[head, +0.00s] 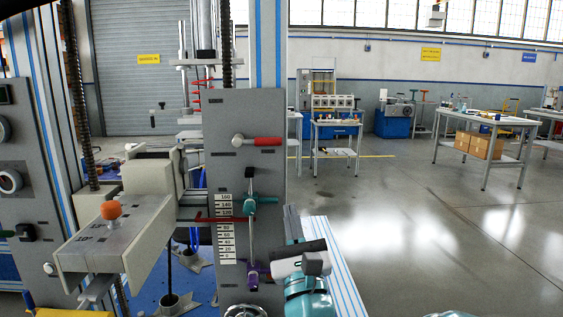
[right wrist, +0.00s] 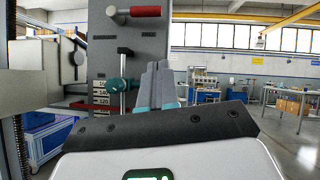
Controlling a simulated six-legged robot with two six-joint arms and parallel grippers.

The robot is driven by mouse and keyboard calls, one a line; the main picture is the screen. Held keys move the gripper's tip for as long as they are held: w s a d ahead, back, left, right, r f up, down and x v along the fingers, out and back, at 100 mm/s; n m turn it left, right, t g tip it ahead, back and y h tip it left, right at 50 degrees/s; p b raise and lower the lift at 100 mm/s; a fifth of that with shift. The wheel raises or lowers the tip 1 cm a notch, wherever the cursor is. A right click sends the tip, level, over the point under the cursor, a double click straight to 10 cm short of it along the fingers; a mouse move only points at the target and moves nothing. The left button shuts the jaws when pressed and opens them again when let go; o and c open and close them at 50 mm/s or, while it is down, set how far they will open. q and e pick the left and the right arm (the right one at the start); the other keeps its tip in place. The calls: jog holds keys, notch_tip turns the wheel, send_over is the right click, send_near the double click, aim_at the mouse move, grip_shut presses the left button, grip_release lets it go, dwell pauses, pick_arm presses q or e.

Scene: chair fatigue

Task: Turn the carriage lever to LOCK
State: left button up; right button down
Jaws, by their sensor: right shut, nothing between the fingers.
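The carriage lever, with a red grip (head: 267,141) and a silver hub, is on the upper part of the grey upright panel (head: 220,115). The lever lies about level, its grip pointing right. Small dark label plates sit around it, too small to read. In the right wrist view the red grip (right wrist: 146,11) is at the top edge. My right gripper (head: 289,212) is below the lever and a little to its right, apart from it. Its grey fingers (right wrist: 157,72) are together, empty and pointing upward in the wrist view. My left gripper is not in view.
Below the lever are a teal knob (head: 250,206) on a vertical rod, a red pointer bar and a number scale (head: 226,230). A grey carriage block with an orange knob (head: 111,210) juts out at left. The floor (head: 420,220) at right is open, with workbenches farther back.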

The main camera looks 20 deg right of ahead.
aim_at(260, 142)
jog(key=w+r+p, duration=0.1)
jog(key=w+r, duration=0.4)
jog(key=w+r+p, duration=0.1)
jog(key=w+r, duration=0.2)
jog(key=shift+d+r+p, duration=0.25)
jog(key=shift+d+p, duration=0.05)
jog(key=shift+p, duration=0.05)
jog(key=shift+d+r+n+y, duration=0.15)
jog(key=shift+r+n+y, duration=0.1)
jog(key=shift+n+y, duration=0.35)
